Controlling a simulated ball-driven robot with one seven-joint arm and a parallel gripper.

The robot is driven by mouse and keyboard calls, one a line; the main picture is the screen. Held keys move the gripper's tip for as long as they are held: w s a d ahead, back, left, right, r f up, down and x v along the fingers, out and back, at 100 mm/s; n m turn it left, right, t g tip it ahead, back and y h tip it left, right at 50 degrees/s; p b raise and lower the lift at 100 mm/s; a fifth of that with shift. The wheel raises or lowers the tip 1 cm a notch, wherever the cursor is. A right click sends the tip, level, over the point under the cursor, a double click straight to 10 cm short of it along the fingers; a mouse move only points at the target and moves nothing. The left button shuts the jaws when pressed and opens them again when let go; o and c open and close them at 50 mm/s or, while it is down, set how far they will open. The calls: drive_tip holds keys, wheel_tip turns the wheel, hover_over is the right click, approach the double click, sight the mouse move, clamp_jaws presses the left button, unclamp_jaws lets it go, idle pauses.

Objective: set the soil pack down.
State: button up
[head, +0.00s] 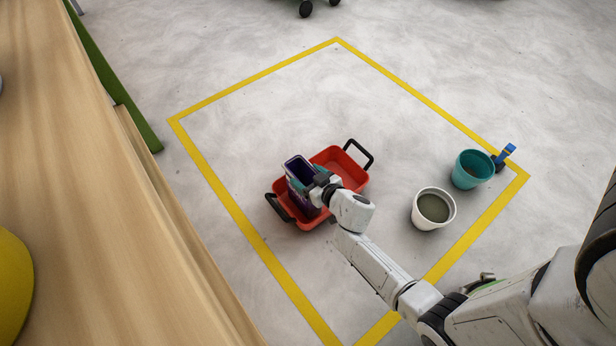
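The soil pack (296,174), a dark purple upright pack with a teal part and a pale rim, is over the left part of a red basket (350,185) with black handles. My gripper (318,186) reaches in from the right and is against the pack's right side. Its fingers appear closed on the pack, though they are small and partly hidden. The pack's lower end is down within the basket's outline. I cannot tell whether it touches the basket floor. The right part of the basket looks empty.
A white pot (433,209) with dark contents and a teal pot (471,170) stand right of the basket. A blue-handled tool (505,154) is beside the teal pot. Yellow tape (250,235) outlines the floor area. A wooden counter (90,190) runs along the left. Floor behind the basket is clear.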

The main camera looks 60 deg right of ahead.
drive_tip(key=o, duration=0.3)
drive_tip(key=s+r+m+g+h+p, duration=0.15)
drive_tip(key=s+r+g+p, duration=0.3)
drive_tip(key=s+r, duration=0.5)
drive_tip(key=s+a+r+n+g+y, duration=0.1)
drive_tip(key=s+a+r+g, duration=0.1)
drive_tip(key=s+a, duration=0.1)
drive_tip(key=s+a+r+n+g+y, duration=0.2)
drive_tip(key=s+a+r, duration=0.1)
drive_tip(key=s+a, duration=0.1)
drive_tip(key=s+a+r+n+g+y, duration=0.1)
drive_tip(key=s+a+r+g+y, duration=0.1)
drive_tip(key=a, duration=0.4)
drive_tip(key=shift+s+a+r+g+p, duration=0.15)
drive_tip(key=shift+s+g+p, duration=0.35)
drive_tip(key=shift+s, duration=0.3)
